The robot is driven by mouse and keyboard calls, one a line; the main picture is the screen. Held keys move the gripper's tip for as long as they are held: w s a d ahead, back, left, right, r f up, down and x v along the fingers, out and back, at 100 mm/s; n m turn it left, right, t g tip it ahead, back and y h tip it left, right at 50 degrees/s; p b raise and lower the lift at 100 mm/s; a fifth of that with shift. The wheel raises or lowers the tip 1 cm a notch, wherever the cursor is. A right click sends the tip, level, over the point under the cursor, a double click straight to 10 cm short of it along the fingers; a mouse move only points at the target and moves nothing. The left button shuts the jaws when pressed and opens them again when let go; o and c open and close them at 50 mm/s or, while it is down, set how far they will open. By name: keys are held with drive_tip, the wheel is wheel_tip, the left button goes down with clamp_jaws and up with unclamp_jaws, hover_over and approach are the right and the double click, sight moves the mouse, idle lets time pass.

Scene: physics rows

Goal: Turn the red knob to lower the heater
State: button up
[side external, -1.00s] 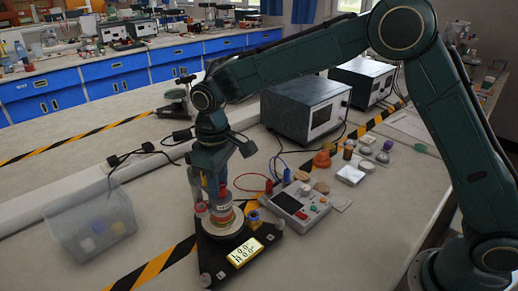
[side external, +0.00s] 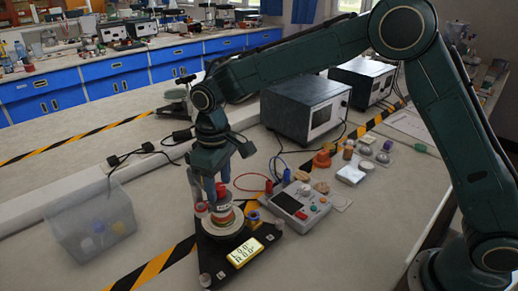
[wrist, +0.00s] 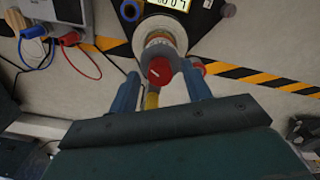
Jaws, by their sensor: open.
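The red knob (wrist: 160,71) has a white mark on its face and tops a round column of stacked rings. It also shows in the side view (side external: 222,189), partly hidden beside my fingers. The column stands on a black triangular base (side external: 219,262) with a lit yellow display (side external: 245,252). My gripper (wrist: 161,82) is open, with one finger on each side of the knob in the wrist view. In the side view my gripper (side external: 207,190) points down at the column. I cannot tell whether a finger touches the knob.
A clear plastic bin (side external: 92,228) with small items stands to the left. A grey instrument box (side external: 293,209) with red and blue leads stands close on the right. A large dark box (side external: 306,107) is behind. Striped tape (side external: 168,265) crosses the bench.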

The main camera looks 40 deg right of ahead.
sight(219, 186)
drive_tip(key=shift+r, duration=0.1)
wheel_tip(219, 186, up, 14)
idle(0.6)
idle(0.4)
